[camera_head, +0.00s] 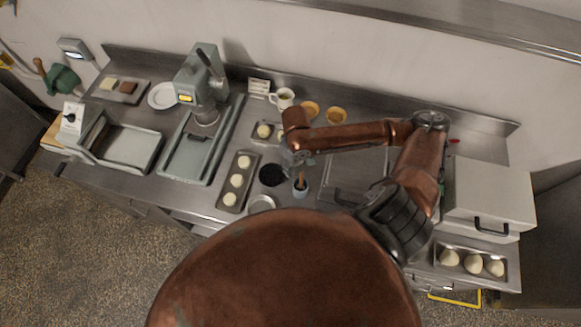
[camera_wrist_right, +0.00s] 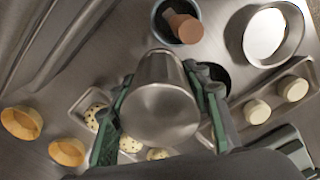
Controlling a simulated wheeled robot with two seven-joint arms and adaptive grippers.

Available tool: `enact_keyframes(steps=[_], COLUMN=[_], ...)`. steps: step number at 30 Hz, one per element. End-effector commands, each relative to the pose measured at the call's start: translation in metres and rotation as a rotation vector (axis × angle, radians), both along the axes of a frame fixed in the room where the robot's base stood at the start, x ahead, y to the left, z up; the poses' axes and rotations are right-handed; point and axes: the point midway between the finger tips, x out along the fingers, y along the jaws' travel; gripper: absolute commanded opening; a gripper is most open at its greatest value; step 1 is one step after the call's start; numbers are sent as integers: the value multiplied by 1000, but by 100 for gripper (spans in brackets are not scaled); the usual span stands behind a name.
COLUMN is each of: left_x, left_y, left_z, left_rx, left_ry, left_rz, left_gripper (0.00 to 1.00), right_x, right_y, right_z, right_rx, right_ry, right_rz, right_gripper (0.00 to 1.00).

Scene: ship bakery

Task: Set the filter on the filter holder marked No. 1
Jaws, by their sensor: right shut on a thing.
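My right gripper (camera_wrist_right: 160,82) is shut on a shiny metal cup-like piece (camera_wrist_right: 160,110), with one green-sided finger on each side of it. I cannot tell from its look whether this piece is the filter. In the head view the right gripper (camera_head: 307,160) hangs over the counter under my copper wrist, and the held piece is hard to make out there. Two orange rings (camera_head: 336,115) stand at the back; they also show at the left in the wrist view (camera_wrist_right: 67,152). No "No. 1" marking is legible, so I cannot identify the holder. My left gripper is not in view.
Near the gripper are a blue-grey pot with a brown-handled tool (camera_head: 300,191), a black disc (camera_head: 271,175), a metal ring (camera_head: 262,203) and a bun tray (camera_head: 221,206). A mug (camera_head: 284,98) stands behind. A white box (camera_head: 490,190) is at the right.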

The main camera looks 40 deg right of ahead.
Motion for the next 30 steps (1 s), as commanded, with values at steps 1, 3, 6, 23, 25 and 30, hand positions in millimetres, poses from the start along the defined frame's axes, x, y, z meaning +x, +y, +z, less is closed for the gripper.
enact_keyframes(steps=[1, 3, 6, 23, 25, 30], left_x=[1, 2, 5, 9, 9, 9], left_y=[0, 0, 0, 0, 0, 0], left_z=[0, 0, -1, -1, -1, -1], left_rx=[0, 0, -1, 0, 0, 0], left_ry=[-1, -3, -6, -11, -11, -11], left_rz=[0, -1, -1, -1, -1, -1], left_gripper=[40, 40, 40, 40, 40, 40], right_x=[1, 1, 1, 1, 0, 0], right_y=[0, 1, 1, 0, 0, 0], right_z=[-5, -10, -18, -49, -51, -51], right_rx=[1, 1, 1, 0, 0, 0], right_ry=[-1, -2, -1, -2, -1, -1], right_rz=[0, -1, -1, 0, 0, 0], right_gripper=[11, 11, 11, 11, 45, 57])
